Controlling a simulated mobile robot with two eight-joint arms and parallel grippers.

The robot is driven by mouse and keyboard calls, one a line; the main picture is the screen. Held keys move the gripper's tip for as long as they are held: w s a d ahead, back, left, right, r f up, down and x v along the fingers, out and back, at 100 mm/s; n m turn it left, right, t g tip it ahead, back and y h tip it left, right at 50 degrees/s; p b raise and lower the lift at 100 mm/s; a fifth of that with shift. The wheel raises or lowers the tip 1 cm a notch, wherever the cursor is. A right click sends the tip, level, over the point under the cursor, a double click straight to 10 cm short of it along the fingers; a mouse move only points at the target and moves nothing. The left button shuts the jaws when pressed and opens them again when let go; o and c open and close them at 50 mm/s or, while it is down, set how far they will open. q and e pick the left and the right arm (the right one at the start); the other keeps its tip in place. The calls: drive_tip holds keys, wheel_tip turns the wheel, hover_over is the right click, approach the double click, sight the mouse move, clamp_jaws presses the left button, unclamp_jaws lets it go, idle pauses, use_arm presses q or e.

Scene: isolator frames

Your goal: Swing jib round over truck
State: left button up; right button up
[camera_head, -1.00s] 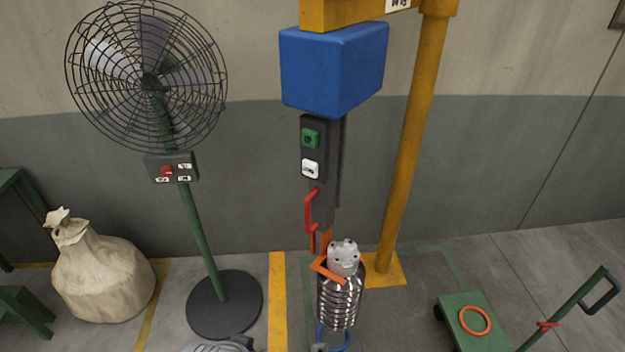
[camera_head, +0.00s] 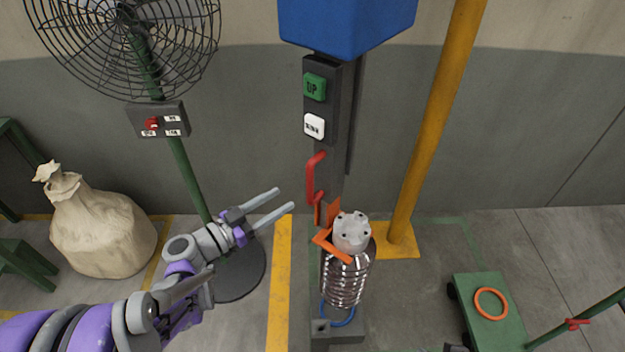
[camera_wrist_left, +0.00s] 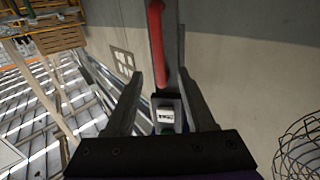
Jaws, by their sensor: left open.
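The jib's blue hoist box (camera_head: 345,25) hangs at the top of the head view beside the yellow post (camera_head: 437,125). Below it is a dark control bar with a green UP button (camera_head: 315,87), a white button (camera_head: 314,126) and a red handle (camera_head: 314,180). An orange hook part (camera_head: 328,240) is at a ribbed metal cylinder (camera_head: 345,280) below. The green truck (camera_head: 490,318) with an orange ring stands at lower right. My left gripper (camera_head: 286,199) is open and empty, left of the red handle. In the left wrist view the red handle (camera_wrist_left: 158,45) shows between the fingers.
A caged fan (camera_head: 125,40) on a green stand with a switch box (camera_head: 158,120) stands left, behind my left arm. A tied sack (camera_head: 100,235) sits further left. The floor between post and truck looks clear.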

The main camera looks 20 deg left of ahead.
sight(310, 182)
use_arm(q)
drive_tip(key=x, duration=1)
drive_tip(key=shift+d, duration=0.15)
drive_tip(key=shift+s, duration=0.1)
clamp_jaws()
idle(0.9)
